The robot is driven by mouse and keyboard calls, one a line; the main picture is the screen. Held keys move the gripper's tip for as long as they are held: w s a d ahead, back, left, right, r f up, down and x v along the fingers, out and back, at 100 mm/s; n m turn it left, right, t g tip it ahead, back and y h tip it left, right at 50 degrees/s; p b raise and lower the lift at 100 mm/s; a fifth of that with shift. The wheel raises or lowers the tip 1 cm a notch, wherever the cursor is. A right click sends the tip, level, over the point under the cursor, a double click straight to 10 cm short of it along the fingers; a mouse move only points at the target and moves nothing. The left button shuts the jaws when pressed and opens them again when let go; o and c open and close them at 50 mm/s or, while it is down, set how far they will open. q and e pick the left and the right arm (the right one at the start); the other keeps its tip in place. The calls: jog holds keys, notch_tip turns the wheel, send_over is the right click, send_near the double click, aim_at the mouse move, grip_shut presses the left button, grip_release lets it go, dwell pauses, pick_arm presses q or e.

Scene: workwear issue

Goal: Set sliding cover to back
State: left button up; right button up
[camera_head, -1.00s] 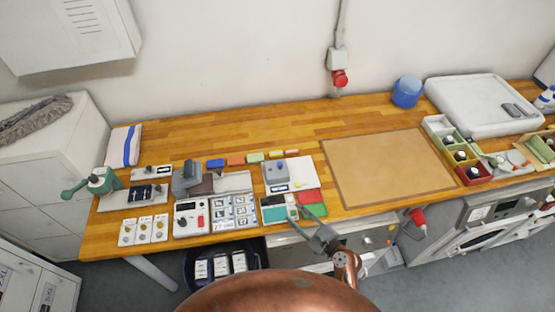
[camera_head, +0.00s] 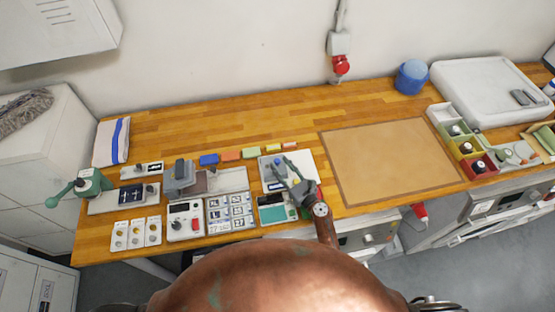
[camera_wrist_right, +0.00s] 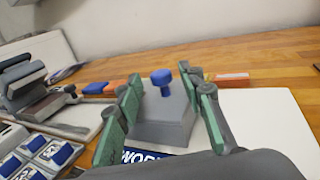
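A grey block-shaped cover with a blue knob (camera_wrist_right: 162,82) sits on a white board (camera_wrist_right: 268,122), which also shows in the head view (camera_head: 304,160). I take this block as the sliding cover. A blue label with white lettering (camera_wrist_right: 150,156) shows at its near side, partly hidden by my gripper. My right gripper (camera_head: 281,163) is over the board in the head view. In the right wrist view its two green-padded fingers (camera_wrist_right: 165,92) are apart, one on each side of the knob and block. I cannot tell whether they touch it. My left gripper is not in view.
A grey stamp-like device (camera_head: 181,176) and a card panel (camera_head: 231,210) stand left of the board. Several coloured blocks (camera_head: 230,156) line up behind. A brown mat (camera_head: 385,160) lies to the right.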

aim_at(279, 163)
jog(key=shift+x, duration=0.75)
jog(key=shift+w+a, duration=0.25)
jog(key=shift+w, duration=0.15)
jog(key=shift+w+a, duration=0.1)
jog(key=shift+w, duration=0.2)
jog(key=c, duration=0.7)
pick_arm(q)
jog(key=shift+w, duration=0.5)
pick_arm(e)
grip_shut()
